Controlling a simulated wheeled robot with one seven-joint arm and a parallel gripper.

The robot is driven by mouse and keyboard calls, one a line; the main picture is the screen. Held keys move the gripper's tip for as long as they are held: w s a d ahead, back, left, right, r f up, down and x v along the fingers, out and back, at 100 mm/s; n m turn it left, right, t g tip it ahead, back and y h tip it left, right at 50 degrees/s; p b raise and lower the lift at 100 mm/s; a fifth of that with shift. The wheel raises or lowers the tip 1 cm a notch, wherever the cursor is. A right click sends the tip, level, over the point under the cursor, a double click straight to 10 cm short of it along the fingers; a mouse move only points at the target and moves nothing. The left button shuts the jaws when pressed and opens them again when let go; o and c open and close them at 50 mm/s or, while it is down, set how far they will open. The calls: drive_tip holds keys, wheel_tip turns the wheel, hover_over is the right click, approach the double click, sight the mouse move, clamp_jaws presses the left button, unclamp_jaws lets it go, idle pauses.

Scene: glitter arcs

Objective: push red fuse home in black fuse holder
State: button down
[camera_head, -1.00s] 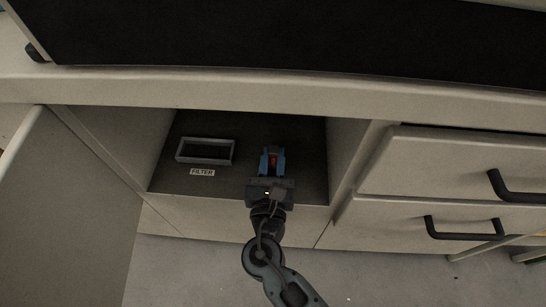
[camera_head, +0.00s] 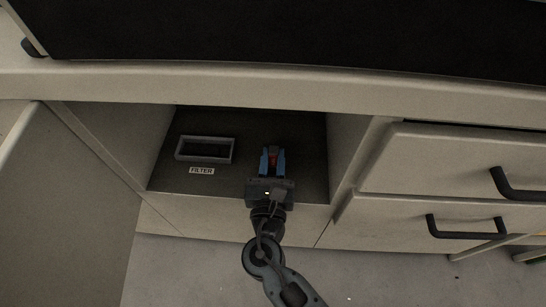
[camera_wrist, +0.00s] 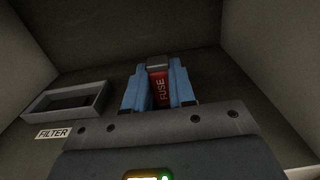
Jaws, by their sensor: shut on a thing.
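The red fuse (camera_wrist: 160,90) is marked FUSE in white and sits between the two blue fingers of my gripper (camera_wrist: 159,86). My gripper is shut on it, inside the open cabinet compartment. In the head view the fuse (camera_head: 272,160) is a small red patch between the fingers of my gripper (camera_head: 272,158). A grey block shows at the fuse's far end in the wrist view. I cannot make out the black fuse holder, and how deep the fuse sits is hidden by my fingers.
A grey rectangular frame (camera_head: 205,149) with a dark opening stands left of my gripper, with a FILTER label (camera_head: 202,170) before it. The compartment has side walls close by. An open door (camera_head: 75,215) is at left, and drawers with dark handles (camera_head: 465,229) are at right.

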drive_tip(key=shift+c, duration=2.3)
unclamp_jaws()
drive_tip(key=shift+r, duration=0.1)
wheel_tip(320, 180, up, 7)
drive_tip(key=p, duration=0.7)
